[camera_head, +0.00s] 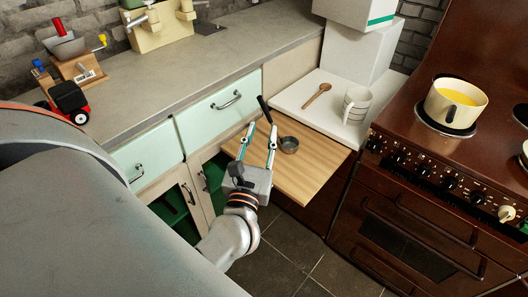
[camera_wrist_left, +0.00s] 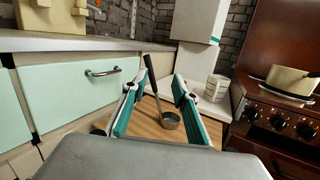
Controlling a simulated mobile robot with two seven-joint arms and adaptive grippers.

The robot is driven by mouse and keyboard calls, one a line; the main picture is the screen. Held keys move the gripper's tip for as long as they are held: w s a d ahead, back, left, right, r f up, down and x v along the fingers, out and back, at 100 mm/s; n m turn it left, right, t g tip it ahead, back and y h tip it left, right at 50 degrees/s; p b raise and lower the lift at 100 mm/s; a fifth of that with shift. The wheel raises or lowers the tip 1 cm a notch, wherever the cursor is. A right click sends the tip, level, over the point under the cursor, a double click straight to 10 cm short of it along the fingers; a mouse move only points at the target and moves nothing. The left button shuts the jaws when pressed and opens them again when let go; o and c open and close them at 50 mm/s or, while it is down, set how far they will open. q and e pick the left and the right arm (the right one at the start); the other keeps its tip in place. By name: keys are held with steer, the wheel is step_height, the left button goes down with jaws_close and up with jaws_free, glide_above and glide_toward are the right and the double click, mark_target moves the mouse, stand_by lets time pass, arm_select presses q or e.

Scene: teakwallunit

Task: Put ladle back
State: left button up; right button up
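The ladle has a dark handle (camera_head: 264,108) and a small metal bowl (camera_head: 289,145). The bowl is over the pull-out wooden board (camera_head: 310,168) and the handle rises tilted to the upper left. My left gripper (camera_head: 261,130) is open with its two green-lined fingers pointing at the ladle. In the left wrist view, the ladle bowl (camera_wrist_left: 170,120) and handle (camera_wrist_left: 151,72) show between the open fingers (camera_wrist_left: 157,88). I cannot tell whether the handle is within finger reach or beyond the tips. My right gripper is not in view.
A wooden spoon (camera_head: 317,95) and striped mug (camera_head: 356,105) are on the white surface behind the board. A pot with yellow contents (camera_head: 455,104) is on the brown stove (camera_head: 405,120) at right. Mint drawers (camera_head: 220,113) with handles stand left of the board.

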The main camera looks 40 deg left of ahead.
arm_select(q)
steer(key=s+d+f+m+h, duration=0.2)
steer(key=d+f+m+h, duration=0.35)
steer(key=m, duration=0.85)
steer(key=s+d+f+m+h, duration=0.1)
steer(key=d+f+m+h, duration=0.5)
steer(key=m, duration=0.7)
steer(key=s+f+m+g+p, duration=0.4)
steer(key=s+f+m+g, duration=0.3)
steer(key=s+f+m, duration=0.4)
steer(key=shift+s+d+f+m+y, duration=0.15)
steer(key=shift+d+f+m+y, duration=0.25)
steer(key=shift+f+m, duration=2.9)
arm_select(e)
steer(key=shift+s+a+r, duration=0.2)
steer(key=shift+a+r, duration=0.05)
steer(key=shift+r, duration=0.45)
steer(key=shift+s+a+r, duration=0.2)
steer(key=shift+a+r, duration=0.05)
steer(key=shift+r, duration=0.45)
